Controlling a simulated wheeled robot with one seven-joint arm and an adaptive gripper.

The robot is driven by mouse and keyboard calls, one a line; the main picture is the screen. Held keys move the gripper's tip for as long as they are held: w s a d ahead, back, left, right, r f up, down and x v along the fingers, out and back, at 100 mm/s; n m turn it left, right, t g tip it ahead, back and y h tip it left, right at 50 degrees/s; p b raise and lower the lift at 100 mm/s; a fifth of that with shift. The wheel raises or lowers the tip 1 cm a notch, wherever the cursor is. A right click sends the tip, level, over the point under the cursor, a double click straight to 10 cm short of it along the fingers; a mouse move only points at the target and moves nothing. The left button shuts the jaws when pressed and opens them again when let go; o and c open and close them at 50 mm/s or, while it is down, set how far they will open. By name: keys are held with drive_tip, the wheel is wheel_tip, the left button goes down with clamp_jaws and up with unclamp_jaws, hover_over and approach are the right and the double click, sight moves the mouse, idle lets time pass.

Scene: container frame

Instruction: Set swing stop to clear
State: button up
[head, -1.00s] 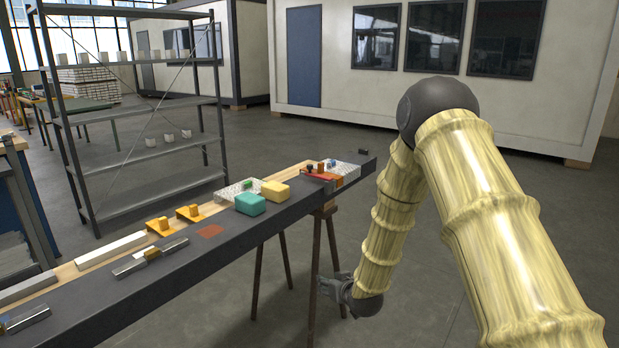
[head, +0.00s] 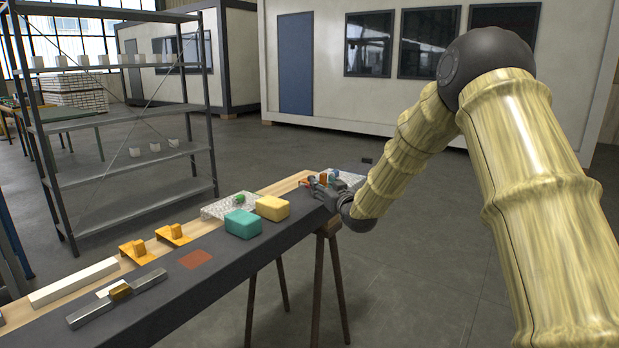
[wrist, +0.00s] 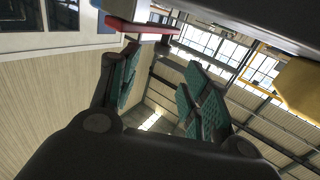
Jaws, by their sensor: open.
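A red bar (wrist: 140,25), which may be the swing stop, juts past the edge of the dark bench in the wrist view, just beyond the left fingertip. In the head view a small red-orange piece (head: 323,178) shows at the bench's far end, mostly hidden behind my gripper (head: 318,186). My gripper also shows in the wrist view (wrist: 162,72); its teal-padded fingers are apart with nothing between them. I cannot tell whether a finger touches the bar. How the stop is set cannot be read.
A grey shelf rack (head: 125,130) stands behind. The floor right of the bench is clear.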

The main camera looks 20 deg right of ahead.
sight(312, 176)
drive_tip(key=w, duration=0.6)
drive_tip(key=w+a, duration=0.1)
drive_tip(key=w, duration=0.2)
drive_tip(key=shift+w+a, duration=0.1)
drive_tip(key=shift+w, duration=0.2)
drive_tip(key=shift+f, duration=0.1)
clamp_jaws()
